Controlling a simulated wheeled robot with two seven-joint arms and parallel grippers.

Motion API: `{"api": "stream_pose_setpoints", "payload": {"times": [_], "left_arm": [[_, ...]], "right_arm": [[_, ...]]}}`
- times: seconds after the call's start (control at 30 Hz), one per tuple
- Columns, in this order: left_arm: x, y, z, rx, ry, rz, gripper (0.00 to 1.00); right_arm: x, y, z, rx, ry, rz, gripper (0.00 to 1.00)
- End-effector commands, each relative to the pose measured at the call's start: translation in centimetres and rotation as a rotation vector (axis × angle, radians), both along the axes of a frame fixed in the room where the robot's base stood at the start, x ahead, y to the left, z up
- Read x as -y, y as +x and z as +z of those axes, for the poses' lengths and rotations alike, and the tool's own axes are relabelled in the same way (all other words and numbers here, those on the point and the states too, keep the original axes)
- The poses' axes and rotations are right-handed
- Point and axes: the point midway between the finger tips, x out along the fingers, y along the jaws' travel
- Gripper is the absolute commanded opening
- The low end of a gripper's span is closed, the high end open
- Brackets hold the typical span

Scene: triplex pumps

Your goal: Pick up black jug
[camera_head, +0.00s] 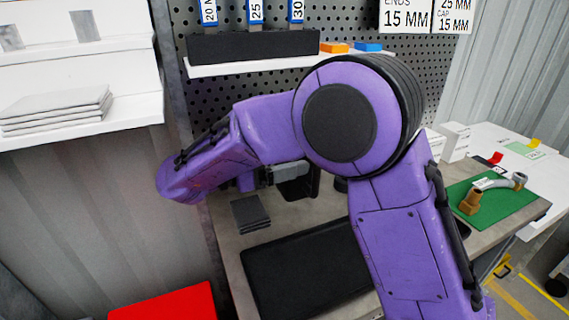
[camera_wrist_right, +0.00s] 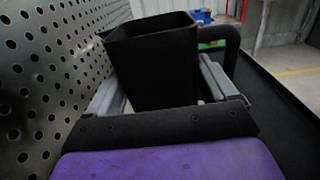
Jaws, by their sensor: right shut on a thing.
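The black jug (camera_wrist_right: 152,68) stands between the two grey fingers of my right gripper (camera_wrist_right: 160,80) in the right wrist view, with its open top up and its handle on the right. The fingers are shut on its sides. In the head view, the right gripper (camera_head: 282,174) reaches over the bench from under my purple arm, and the dark jug (camera_head: 299,187) shows only partly beside it. My arm hides much of the jug there, and I cannot tell whether its base touches the bench. My left gripper is not in view.
A black mat (camera_head: 305,270) lies on the grey bench, with a stack of dark plates (camera_head: 250,213) behind it. A perforated panel (camera_wrist_right: 45,75) stands close beside the gripper. A green mat (camera_head: 510,206) with a pipe part (camera_head: 492,190) lies at the right.

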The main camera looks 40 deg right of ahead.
Motion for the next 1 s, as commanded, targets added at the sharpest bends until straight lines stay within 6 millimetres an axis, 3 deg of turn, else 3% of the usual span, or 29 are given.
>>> {"api": "stream_pose_setpoints", "payload": {"times": [0.3,0.57,0.7,1.0], "left_arm": [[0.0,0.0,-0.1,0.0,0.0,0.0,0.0],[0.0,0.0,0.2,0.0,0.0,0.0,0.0],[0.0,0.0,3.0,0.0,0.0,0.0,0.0],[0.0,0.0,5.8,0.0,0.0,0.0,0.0]], "right_arm": [[-2.1,-2.8,4.2,0.004,-0.003,0.002,0.43],[-4.6,-6.2,6.1,0.003,-0.004,0.003,0.43],[-5.4,-7.2,7.3,-0.002,0.0,0.002,0.43],[-6.7,-8.9,7.9,-0.002,-0.002,0.003,0.43]]}}
